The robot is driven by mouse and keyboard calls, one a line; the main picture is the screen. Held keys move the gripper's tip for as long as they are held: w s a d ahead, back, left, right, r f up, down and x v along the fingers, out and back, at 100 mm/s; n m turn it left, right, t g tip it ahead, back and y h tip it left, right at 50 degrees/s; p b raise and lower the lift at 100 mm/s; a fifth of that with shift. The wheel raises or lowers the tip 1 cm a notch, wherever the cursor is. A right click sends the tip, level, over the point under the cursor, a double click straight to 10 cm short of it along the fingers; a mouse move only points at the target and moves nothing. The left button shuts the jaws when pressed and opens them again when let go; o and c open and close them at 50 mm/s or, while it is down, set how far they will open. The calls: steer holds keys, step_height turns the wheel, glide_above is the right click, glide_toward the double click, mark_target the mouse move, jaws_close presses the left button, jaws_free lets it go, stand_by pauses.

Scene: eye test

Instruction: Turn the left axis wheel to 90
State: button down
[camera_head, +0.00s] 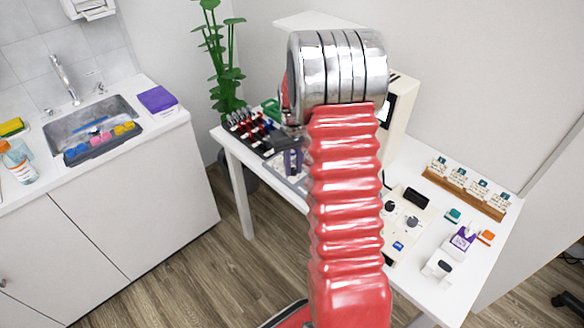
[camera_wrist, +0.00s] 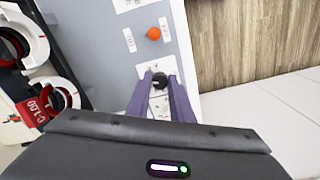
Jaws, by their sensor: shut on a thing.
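My gripper (camera_wrist: 160,82) has two purple fingers, which are closed on a small dark knob (camera_wrist: 160,78) on a light grey panel (camera_wrist: 112,58). I cannot tell from its markings whether this knob is the left axis wheel, and no angle reading is legible. An orange round knob (camera_wrist: 153,33) sits on the same panel between two small white labels, apart from the fingers. In the head view, my gripper (camera_head: 292,163) is down at the left part of the white table, partly hidden by my red arm.
White-ringed lenses with a red C-1.00 tag (camera_wrist: 38,108) lie close left of my gripper. A black rack (camera_head: 277,139) of lenses stands behind it. A cream control box (camera_head: 408,238) and a wooden card stand (camera_head: 464,193) are at the right. Wood floor lies beyond the table edge.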

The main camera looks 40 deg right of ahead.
mark_target(293, 170)
steer(key=shift+w+d+r+n, duration=0.15)
steer(key=shift+w+n, duration=0.15)
steer(key=shift+n, duration=0.7)
stand_by(2.2)
steer(key=c, duration=2)
jaws_free()
steer(key=o, duration=0.4)
steer(key=shift+s, duration=0.15)
steer(key=shift+o, duration=0.2)
step_height(293, 170, up, 14)
steer(key=shift+f, duration=0.25)
